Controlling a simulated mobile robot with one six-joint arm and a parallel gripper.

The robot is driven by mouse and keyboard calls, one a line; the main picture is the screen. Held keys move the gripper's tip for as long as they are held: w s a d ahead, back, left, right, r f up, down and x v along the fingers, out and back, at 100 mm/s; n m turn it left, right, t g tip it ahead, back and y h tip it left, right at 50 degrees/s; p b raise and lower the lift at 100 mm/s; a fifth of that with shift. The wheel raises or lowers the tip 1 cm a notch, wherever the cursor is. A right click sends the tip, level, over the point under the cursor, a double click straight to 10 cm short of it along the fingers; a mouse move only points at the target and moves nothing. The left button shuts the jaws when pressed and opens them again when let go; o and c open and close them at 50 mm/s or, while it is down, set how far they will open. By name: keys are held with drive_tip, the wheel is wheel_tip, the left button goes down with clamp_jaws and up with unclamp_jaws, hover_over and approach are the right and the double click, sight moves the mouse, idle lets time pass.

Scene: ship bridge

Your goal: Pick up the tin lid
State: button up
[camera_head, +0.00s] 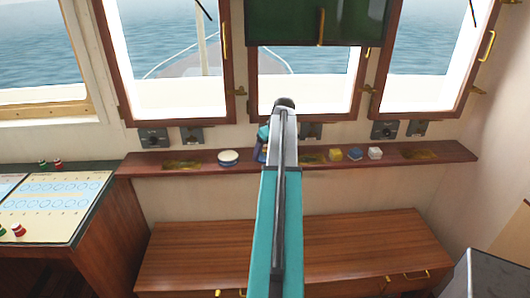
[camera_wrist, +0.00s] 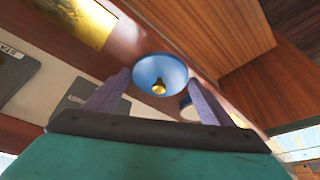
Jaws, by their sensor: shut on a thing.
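The tin lid (camera_wrist: 151,70) is a round, light blue disc with a small brass knob, seen in the wrist view between my two grey-purple fingers. My gripper (camera_wrist: 160,78) is shut on it at its two sides. In the head view my own arm hides most of the gripper and lid; only a bit of blue and purple shows left of the arm. A round white tin with a blue band (camera_head: 228,158) stands on the shelf left of my gripper. A pale round thing with blue (camera_wrist: 187,104), probably this tin, shows partly behind a finger in the wrist view.
The narrow wooden shelf (camera_head: 205,172) runs under the windows, with brass patches on it. A yellow block (camera_head: 336,154), a blue one (camera_head: 355,153) and a white one (camera_head: 375,153) stand right of my arm. A wooden cabinet (camera_head: 190,245) is below; a chart table (camera_head: 60,205) is left.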

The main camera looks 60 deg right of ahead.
drive_tip(key=s+a+r+b, duration=0.1)
drive_tip(key=s+a+b, duration=0.2)
drive_tip(key=s+a, duration=0.4)
drive_tip(key=s, duration=0.3)
drive_tip(key=shift+a, duration=0.4)
drive_tip(key=shift+r, duration=0.1)
idle(0.3)
drive_tip(key=shift+m+h, duration=0.4)
drive_tip(key=shift+m, duration=0.5)
drive_tip(key=w+d+r+p, duration=0.1)
drive_tip(key=w+d, duration=0.1)
drive_tip(key=w, duration=0.1)
drive_tip(key=w+d+r+p, duration=0.1)
drive_tip(key=w+d, duration=0.1)
drive_tip(key=w, duration=0.1)
drive_tip(key=w+d+r+p, duration=0.1)
drive_tip(key=w+d, duration=0.2)
drive_tip(key=shift+w+r+p, duration=0.15)
drive_tip(key=shift+w+p, duration=0.25)
drive_tip(key=w+a+r+n+p, duration=0.1)
drive_tip(key=w+a+p, duration=0.1)
drive_tip(key=w, duration=0.5)
drive_tip(key=w+a+r+p, duration=0.1)
drive_tip(key=w+a+p, duration=0.2)
drive_tip(key=w, duration=0.5)
drive_tip(key=shift+a+n+y+p, duration=0.3)
drive_tip(key=shift+n+y+p, duration=0.1)
drive_tip(key=shift+p, duration=0.05)
drive_tip(key=shift+s+f, duration=0.1)
drive_tip(key=shift+f, duration=0.1)
